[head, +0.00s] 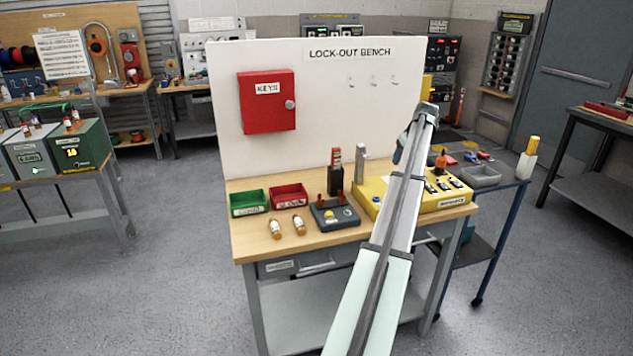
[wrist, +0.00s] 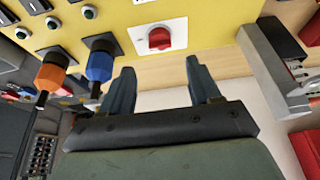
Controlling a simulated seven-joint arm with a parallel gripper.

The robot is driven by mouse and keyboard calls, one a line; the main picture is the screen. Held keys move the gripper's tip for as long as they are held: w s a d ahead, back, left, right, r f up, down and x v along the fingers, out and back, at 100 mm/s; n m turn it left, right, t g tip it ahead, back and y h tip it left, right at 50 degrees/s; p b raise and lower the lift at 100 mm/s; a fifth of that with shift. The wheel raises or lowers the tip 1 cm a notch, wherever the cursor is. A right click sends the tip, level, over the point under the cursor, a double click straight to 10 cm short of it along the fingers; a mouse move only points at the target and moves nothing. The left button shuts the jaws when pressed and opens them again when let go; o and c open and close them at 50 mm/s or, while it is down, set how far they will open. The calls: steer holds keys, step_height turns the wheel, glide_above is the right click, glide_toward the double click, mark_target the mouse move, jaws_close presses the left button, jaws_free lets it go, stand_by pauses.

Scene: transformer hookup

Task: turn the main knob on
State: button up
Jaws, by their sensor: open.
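The red main knob (wrist: 160,38) shows in the wrist view, on a white square plate on a yellow panel (wrist: 205,14). My gripper (wrist: 162,78) is open and empty, with its two dark fingers spread to either side below the knob in the picture. The fingers look apart from the knob; the exact gap is hard to judge. In the head view the yellow box (head: 369,199) sits at the right of the lock-out bench. My arm crosses in front of it and hides the knob there, and the fingertips are not clear.
A blue plug (wrist: 100,66) and an orange plug (wrist: 54,72) stick out of the panel beside my left finger in the wrist view. On the bench are a grey box with a yellow button (head: 334,217), a green bin (head: 249,204) and a red bin (head: 289,197).

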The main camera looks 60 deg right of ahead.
steer(key=v, duration=0.6)
steer(key=w+a+f+n+y, duration=0.1)
steer(key=w+a+f+n, duration=0.1)
steer(key=w+a+f, duration=0.4)
steer(key=w+a+f+n+y, duration=0.1)
steer(key=w+a+f+n, duration=0.1)
steer(key=w+a+f, duration=0.5)
steer(key=w+a, duration=0.2)
steer(key=w, duration=0.2)
steer(key=w+a+r+n, duration=0.1)
steer(key=w+a, duration=0.1)
steer(key=w, duration=0.2)
steer(key=w+a+r+n+t, duration=0.1)
steer(key=w+a, duration=0.2)
steer(key=w, duration=0.2)
